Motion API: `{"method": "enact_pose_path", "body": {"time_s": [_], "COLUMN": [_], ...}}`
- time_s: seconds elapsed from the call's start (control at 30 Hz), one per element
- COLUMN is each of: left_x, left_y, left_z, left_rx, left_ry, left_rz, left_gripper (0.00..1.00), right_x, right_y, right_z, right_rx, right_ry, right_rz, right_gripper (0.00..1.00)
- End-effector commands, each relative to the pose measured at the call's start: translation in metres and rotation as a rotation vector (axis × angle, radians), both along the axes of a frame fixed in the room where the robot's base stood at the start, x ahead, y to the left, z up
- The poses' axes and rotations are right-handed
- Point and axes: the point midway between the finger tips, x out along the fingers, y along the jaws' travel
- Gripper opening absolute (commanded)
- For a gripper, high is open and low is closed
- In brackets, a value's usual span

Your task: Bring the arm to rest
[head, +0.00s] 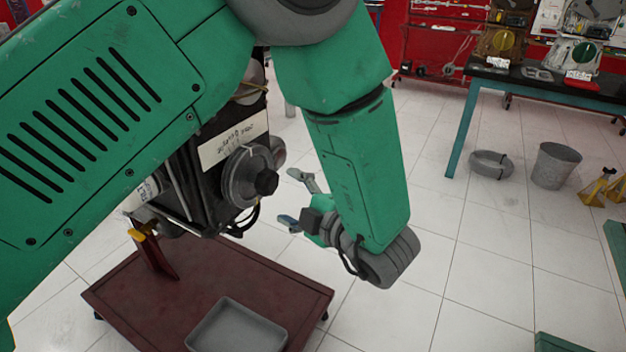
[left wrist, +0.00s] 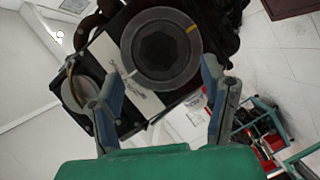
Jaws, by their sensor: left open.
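My green left arm (head: 350,160) crosses the head view from the left and bends down in the middle. My left gripper (head: 295,198) is at its lower end, open, with nothing between its fingers, and its tips point left toward the engine. The left wrist view shows the two fingers (left wrist: 163,100) spread apart, with the engine's round pulley (left wrist: 160,48) beyond them. In the head view the dark engine (head: 205,185) has a pale label (head: 233,138) and the same pulley beside the gripper. My arm hides part of the engine. My right gripper is out of view.
The engine stands over a dark red wheeled base (head: 150,300) with a grey tray (head: 237,328). A workbench (head: 540,85) stands at the back right. A bucket (head: 556,165), a grey ring-shaped item (head: 491,164) and yellow stands (head: 597,187) are on the floor.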

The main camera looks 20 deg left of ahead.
Motion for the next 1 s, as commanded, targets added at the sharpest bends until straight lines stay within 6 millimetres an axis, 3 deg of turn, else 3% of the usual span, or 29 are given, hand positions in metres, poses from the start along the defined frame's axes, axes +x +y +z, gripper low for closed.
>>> {"method": "enact_pose_path", "body": {"time_s": [0.17, 0.27, 0.37, 0.5, 0.57, 0.67, 0.73, 0.9, 1.0], "left_x": [0.0, 0.005, 0.012, 0.0, -0.018, -0.068, -0.112, -0.209, -0.246], "left_y": [0.001, 0.007, 0.019, 0.032, 0.034, 0.035, 0.035, 0.034, 0.034], "left_z": [-0.002, -0.014, -0.047, -0.121, -0.156, -0.209, -0.237, -0.269, -0.273], "left_rx": [0.002, 0.013, 0.042, 0.093, 0.114, 0.133, 0.137, 0.119, 0.107], "left_ry": [0.008, 0.071, 0.232, 0.601, 0.776, 1.067, 1.249, 1.546, 1.632], "left_rz": [-0.006, -0.07, -0.225, -0.565, -0.726, -1.009, -1.206, -1.592, -1.739], "left_gripper": [0.66, 0.66, 0.66, 0.66, 0.66, 0.66, 0.66, 0.66, 0.66], "right_x": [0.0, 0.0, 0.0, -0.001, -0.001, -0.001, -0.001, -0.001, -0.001], "right_y": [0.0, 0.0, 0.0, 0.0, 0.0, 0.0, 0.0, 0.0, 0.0], "right_z": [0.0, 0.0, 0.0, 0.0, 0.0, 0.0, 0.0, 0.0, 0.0], "right_rx": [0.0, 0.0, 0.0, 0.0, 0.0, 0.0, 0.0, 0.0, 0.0], "right_ry": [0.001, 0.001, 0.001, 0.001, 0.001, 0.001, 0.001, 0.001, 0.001], "right_rz": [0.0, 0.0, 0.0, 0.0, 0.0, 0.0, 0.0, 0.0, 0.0], "right_gripper": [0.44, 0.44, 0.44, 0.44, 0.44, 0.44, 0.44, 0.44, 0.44]}}
